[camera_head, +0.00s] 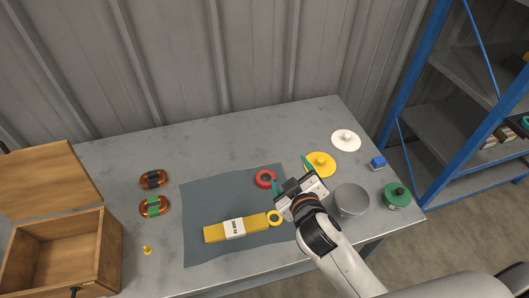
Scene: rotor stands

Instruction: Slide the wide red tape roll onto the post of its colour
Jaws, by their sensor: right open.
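A red tape roll (265,179) lies flat on the dark mat, near its upper right part. My right gripper (291,174) is open, its two teal-tipped fingers apart, just right of the red roll and above the mat's right edge. Nothing shows between the fingers. A round yellow stand (318,170) with a short post is just beyond the gripper. A white stand (346,140) is behind it and a green stand (397,196) is at the right. I cannot make out a red post. My left gripper is not in view.
A grey cylinder (351,201) and blue block (378,162) stand right. Two banded orange-brown items (143,181) and an open wooden box (106,255) are left.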

